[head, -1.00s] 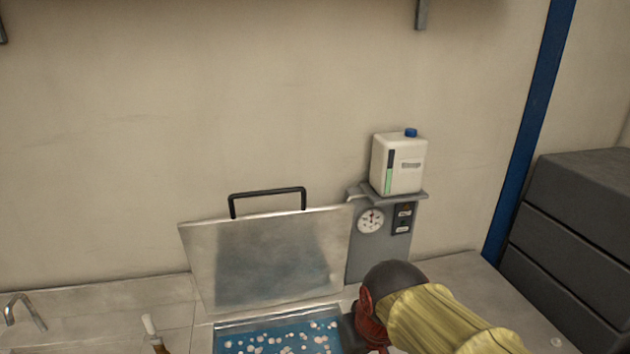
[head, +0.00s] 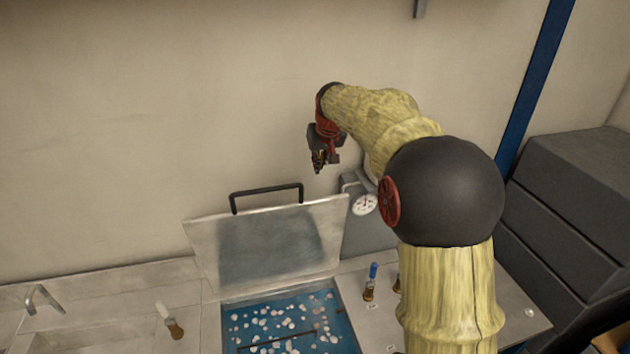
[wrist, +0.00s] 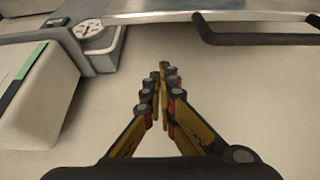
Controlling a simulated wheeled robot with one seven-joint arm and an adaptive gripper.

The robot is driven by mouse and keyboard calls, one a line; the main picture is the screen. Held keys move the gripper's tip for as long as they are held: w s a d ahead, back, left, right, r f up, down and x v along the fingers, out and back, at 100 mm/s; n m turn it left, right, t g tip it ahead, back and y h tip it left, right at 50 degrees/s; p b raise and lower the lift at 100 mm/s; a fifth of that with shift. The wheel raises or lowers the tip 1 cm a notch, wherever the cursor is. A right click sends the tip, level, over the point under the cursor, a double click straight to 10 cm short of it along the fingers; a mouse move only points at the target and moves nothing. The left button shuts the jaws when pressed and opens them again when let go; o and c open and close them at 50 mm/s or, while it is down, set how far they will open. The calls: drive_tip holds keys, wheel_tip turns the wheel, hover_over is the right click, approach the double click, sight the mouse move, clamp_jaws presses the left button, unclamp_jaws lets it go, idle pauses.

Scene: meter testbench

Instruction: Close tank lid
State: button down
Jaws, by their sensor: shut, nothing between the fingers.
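The tank lid (head: 265,245) is a flat metal panel standing open, tilted up at the back of the tank. A black bar handle (head: 266,194) runs along its top edge. The tank (head: 290,318) below is open, with blue liquid and many pale floating pieces. My gripper (head: 318,168) is raised above and to the right of the handle, near the wall, fingers pointing down. In the wrist view my gripper (wrist: 160,75) is shut and empty. The handle (wrist: 250,38) and the lid's edge (wrist: 240,16) show at the top right there, apart from the fingers.
A gauge (head: 364,204) is on a grey stand right of the lid. A white container (wrist: 40,95) shows at left in the wrist view. Dark stacked boxes (head: 575,210) are at right.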

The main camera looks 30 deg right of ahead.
wheel_tip(320, 180, down, 10)
drive_tip(key=p, duration=0.2)
drive_tip(key=shift+w+r+p, duration=0.15)
drive_tip(key=shift+w+p, duration=0.15)
drive_tip(key=shift+w, duration=0.05)
drive_tip(key=shift+s+d, duration=0.1)
idle(0.5)
